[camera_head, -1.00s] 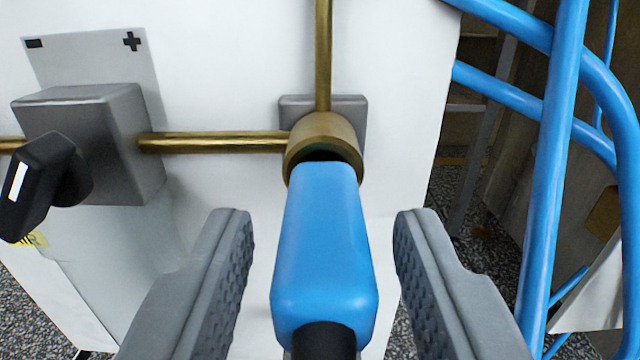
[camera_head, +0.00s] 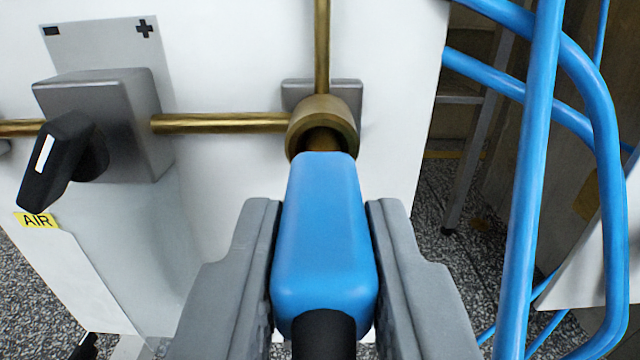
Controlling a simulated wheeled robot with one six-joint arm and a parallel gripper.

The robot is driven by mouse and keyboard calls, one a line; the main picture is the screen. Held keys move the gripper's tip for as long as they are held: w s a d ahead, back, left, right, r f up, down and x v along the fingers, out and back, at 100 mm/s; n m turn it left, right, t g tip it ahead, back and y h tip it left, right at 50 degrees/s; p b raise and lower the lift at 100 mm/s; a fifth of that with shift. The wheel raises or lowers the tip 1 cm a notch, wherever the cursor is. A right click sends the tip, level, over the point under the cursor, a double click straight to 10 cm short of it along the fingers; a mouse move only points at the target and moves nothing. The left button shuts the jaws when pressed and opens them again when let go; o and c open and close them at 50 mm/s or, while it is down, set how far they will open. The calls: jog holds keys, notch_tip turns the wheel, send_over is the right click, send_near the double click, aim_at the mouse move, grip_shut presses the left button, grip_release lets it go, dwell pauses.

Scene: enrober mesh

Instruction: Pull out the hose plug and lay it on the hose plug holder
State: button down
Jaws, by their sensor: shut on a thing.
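The hose plug (camera_head: 322,225) is a blue block with a black hose end at its near side. My gripper (camera_head: 322,225) is shut on it, with one grey finger against each side. The plug's far end is at the mouth of the round brass socket (camera_head: 323,122) on the white panel. The socket's dark inside shows above the plug; I cannot tell how far the plug sits in it. I cannot make out the hose plug holder.
A grey box with a black knob (camera_head: 62,160) stands out from the panel at left, above an AIR label. Brass pipes (camera_head: 220,122) run to the socket. Blue tubes (camera_head: 540,180) stand close at right. Speckled floor lies below.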

jog(key=shift+s, duration=2.2)
jog(key=shift+s, duration=0.1)
